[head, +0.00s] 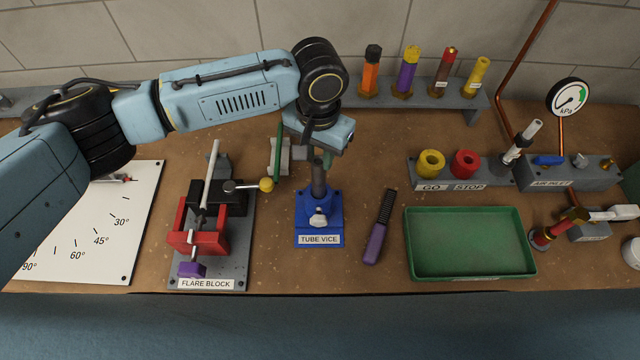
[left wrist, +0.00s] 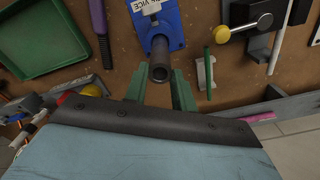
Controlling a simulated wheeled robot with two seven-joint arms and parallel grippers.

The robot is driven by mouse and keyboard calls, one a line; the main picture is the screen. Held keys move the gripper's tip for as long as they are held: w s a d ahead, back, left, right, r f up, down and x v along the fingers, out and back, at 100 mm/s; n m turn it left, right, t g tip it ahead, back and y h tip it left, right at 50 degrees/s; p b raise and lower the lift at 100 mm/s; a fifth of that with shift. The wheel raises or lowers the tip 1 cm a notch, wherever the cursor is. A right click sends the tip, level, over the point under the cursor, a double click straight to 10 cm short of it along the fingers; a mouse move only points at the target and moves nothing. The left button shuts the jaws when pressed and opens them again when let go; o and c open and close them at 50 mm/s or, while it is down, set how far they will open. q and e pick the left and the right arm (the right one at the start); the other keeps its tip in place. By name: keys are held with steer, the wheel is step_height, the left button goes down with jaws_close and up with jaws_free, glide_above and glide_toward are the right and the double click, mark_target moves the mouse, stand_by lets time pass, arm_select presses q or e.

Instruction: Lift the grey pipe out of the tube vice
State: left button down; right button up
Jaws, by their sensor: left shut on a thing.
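The blue tube vice (head: 319,222) stands on the bench with its label facing the front edge; it also shows in the left wrist view (left wrist: 170,22). The dark grey pipe (head: 318,180) stands upright in it, its lower end inside the vice. In the left wrist view I look at the pipe's open upper end (left wrist: 158,73). My left gripper (head: 320,158) is above the vice, shut on the upper part of the pipe, with green fingers on either side of it. The gripper body hides the pipe's top in the head view. My right gripper is out of view.
The flare block (head: 238,250) with its yellow-knobbed lever stands left of the vice. A green rod in a grey holder (head: 279,155) stands close behind-left. A purple-handled tool (head: 376,240) and a green tray (head: 412,265) lie to the right. A rack (head: 420,92) stands behind.

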arm_select(q)
steer(key=shift+r+p, duration=0.75)
steer(key=shift+r, duration=1.1)
